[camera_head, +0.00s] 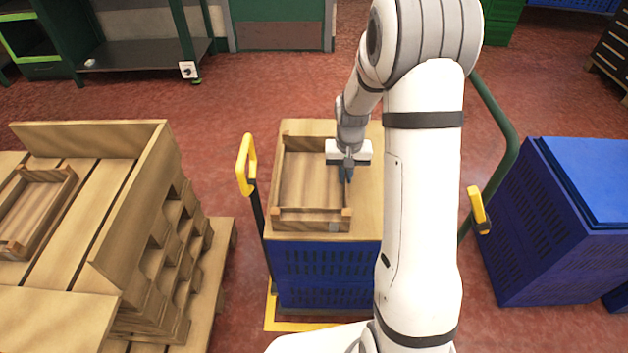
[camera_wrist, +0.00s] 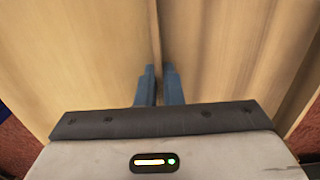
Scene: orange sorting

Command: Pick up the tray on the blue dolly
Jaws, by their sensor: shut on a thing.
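The wooden tray (camera_head: 310,222) is a shallow empty box with low walls. It lies on a wooden board (camera_head: 365,222) on top of the blue crate (camera_head: 325,270) on the dolly (camera_head: 290,324). My gripper (camera_head: 346,174) is at the tray's right wall. In the wrist view my gripper's two blue fingers (camera_wrist: 159,72) are shut on that thin wall (camera_wrist: 156,30), one on each side. The tray's floor shows on one side in the wrist view. My arm hides the right part of the crate.
A wooden pallet stack (camera_head: 140,190) with another small tray (camera_head: 60,185) stands at the left. Blue crates (camera_head: 545,245) stand at the right. Yellow-ended handles (camera_head: 245,165) rise beside the dolly. Green shelving (camera_head: 145,50) is at the back. Red floor between is clear.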

